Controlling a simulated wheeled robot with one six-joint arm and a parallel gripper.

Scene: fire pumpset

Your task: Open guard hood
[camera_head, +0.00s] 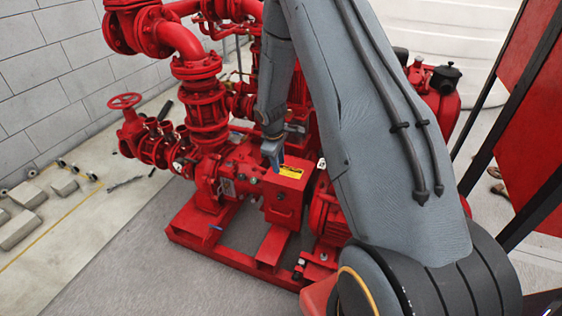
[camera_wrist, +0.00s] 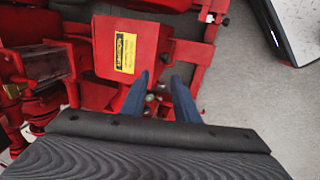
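The guard hood (camera_head: 287,190) is a red box with a yellow warning label, set between the pump and the motor on the red base frame. It looks lowered in place. In the wrist view the hood (camera_wrist: 106,45) fills the upper middle, with its label facing the camera. My gripper (camera_head: 272,158) is at the hood's upper edge in the head view. In the wrist view my gripper (camera_wrist: 161,80) has its two blue fingers apart with nothing held between them. The fingertips are close to the hood's lower right edge; I cannot tell whether they touch it.
Red pump pipes and valves (camera_head: 205,105) rise behind and left of the hood. The red base frame (camera_head: 235,257) runs along the floor. A red panel with black posts (camera_head: 535,140) stands at right. Grey blocks (camera_head: 28,195) lie at far left; the front-left floor is clear.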

